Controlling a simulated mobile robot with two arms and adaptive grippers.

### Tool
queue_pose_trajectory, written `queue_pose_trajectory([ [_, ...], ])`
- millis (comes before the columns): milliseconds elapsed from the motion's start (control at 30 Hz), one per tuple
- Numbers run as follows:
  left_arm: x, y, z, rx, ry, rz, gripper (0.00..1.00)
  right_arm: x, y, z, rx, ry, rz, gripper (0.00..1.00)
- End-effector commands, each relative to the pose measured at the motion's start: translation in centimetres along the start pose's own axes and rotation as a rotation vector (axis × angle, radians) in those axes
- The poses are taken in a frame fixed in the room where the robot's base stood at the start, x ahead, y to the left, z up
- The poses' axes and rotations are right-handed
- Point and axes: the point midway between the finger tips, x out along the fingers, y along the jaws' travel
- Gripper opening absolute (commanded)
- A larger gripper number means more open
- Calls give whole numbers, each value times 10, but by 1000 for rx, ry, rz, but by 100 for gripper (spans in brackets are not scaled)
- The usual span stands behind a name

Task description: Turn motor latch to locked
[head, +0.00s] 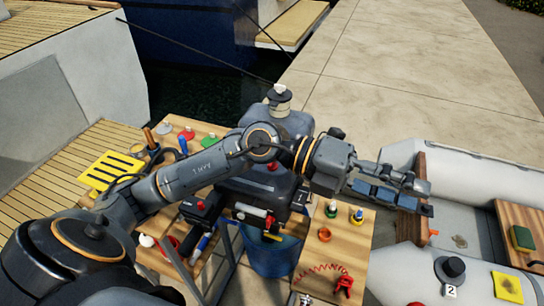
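A dark grey motor housing (262,187) stands in the middle of the head view, partly hidden behind my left arm. A small red knob or lever (271,166) shows on it. I cannot tell whether this is the latch or how the latch is set. My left gripper (428,198) reaches past the motor to the right, over the right edge of the wooden bench and beside the grey inflatable boat. It is apart from the motor and nothing shows in it. Its fingers are seen at an angle that hides their gap. My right gripper is out of view.
A wooden bench (335,247) carries small bottles, an orange ring (324,234) and a red coiled cord (322,271). A blue bucket (270,259) stands under the motor. A yellow slotted tray (111,171) lies left. The inflatable boat (462,158) lies right.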

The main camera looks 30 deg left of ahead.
Motion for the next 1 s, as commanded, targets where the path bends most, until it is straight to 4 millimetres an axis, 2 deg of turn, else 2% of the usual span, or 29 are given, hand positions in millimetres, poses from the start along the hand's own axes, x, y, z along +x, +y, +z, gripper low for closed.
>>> queue_pose_trajectory([
  [67,-17,32,2,95,62,257,32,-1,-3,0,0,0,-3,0],
  [133,-44,62,11,147,83,497,32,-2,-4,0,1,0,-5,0],
  [233,-101,93,35,183,50,834,32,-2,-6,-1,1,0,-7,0],
  [300,-145,103,52,182,-4,1042,32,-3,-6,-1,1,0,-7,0],
  [400,-202,103,71,160,-99,1275,32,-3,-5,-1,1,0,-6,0],
  [500,-243,97,82,130,-181,1427,32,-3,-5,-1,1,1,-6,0],
  [600,-266,92,86,109,-231,1507,32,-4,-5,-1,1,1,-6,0],
  [767,-274,101,89,95,-246,1537,32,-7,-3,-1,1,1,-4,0],
  [1000,-272,145,97,94,-239,1535,32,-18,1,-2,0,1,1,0],
])
